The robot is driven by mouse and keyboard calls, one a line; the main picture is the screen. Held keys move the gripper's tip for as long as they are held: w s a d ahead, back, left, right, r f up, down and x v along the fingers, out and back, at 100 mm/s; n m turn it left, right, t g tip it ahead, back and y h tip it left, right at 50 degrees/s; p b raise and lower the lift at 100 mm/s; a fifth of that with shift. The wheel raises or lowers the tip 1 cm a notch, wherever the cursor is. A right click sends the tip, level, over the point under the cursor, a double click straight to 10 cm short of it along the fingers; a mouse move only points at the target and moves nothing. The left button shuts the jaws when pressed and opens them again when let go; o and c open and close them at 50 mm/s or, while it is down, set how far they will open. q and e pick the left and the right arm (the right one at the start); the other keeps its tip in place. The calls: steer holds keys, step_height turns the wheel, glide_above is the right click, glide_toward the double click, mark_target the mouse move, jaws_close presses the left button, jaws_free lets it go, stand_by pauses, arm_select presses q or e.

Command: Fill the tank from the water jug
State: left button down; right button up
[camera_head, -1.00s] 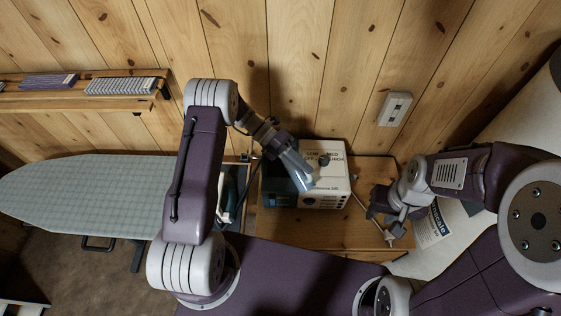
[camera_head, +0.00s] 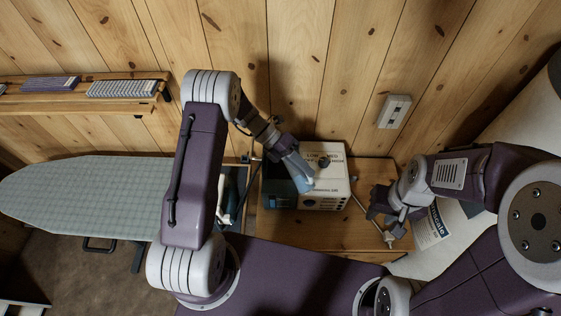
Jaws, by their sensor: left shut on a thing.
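My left gripper (camera_head: 282,146) is shut on a translucent blue jug (camera_head: 299,173), which is tilted over the top of a white box-shaped appliance (camera_head: 326,186). The appliance has lettered settings and a dark knob on top, and a dark blue-grey section at its left that may be the tank (camera_head: 279,188). The jug hides part of the top, and I cannot make out water or an opening. My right gripper (camera_head: 387,218) is over the right part of the wooden stand, beside a pale cord or rod; its fingers are too small to read.
The appliance stands on a wooden stand (camera_head: 320,234) against the plank wall. An ironing board (camera_head: 85,195) is at the left, with an iron (camera_head: 226,198) near its right end. A wall outlet (camera_head: 394,111) is at upper right. A shelf (camera_head: 75,108) hangs at upper left.

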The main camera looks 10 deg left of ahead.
arm_select(q)
steer(key=shift+s+d, duration=0.1)
steer(key=shift+s, duration=0.05)
steer(key=shift+s+d+r, duration=0.1)
steer(key=shift+s+r, duration=0.05)
steer(key=shift+r, duration=0.1)
steer(key=shift+s+d+f+m+t+y+b, duration=0.15)
steer(key=shift+f+m+t+y+b, duration=0.3)
steer(key=shift+y+b, duration=0.4)
steer(key=shift+r, duration=0.25)
steer(key=shift+s+d+t, duration=0.1)
steer(key=shift+t, duration=0.15)
steer(key=shift+s+d+t+y+p, duration=0.25)
steer(key=shift+t+y+p, duration=0.15)
steer(key=shift+y+p, duration=0.25)
steer(key=s+d+f+m+t+y+b, duration=0.1)
steer(key=s+d+f+t+y+b, duration=0.2)
steer(key=f+t+y+b, duration=0.1)
steer(key=shift+s+d+f+m+t+y+b, duration=0.15)
steer(key=shift+d+f+m+t+y+b, duration=0.2)
steer(key=shift+f+y+b, duration=0.4)
